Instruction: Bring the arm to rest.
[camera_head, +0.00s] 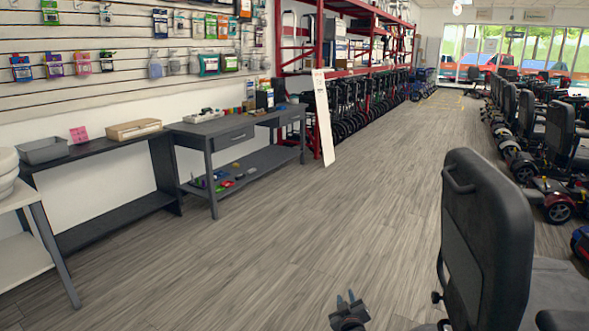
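My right gripper (346,297) shows at the bottom edge, right of centre, over the bare floor (270,250). Its two dark fingers point up in the picture with a small gap between them, and nothing shows between them. The rest of my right arm is hidden below the frame. My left gripper is not in view.
A black scooter seat (488,235) stands close on the right of my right gripper, apart from it. Several scooters (555,195) line the right side. A grey desk (228,130), a dark shelf table (95,150) and a white table (22,255) stand left. The middle aisle is clear.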

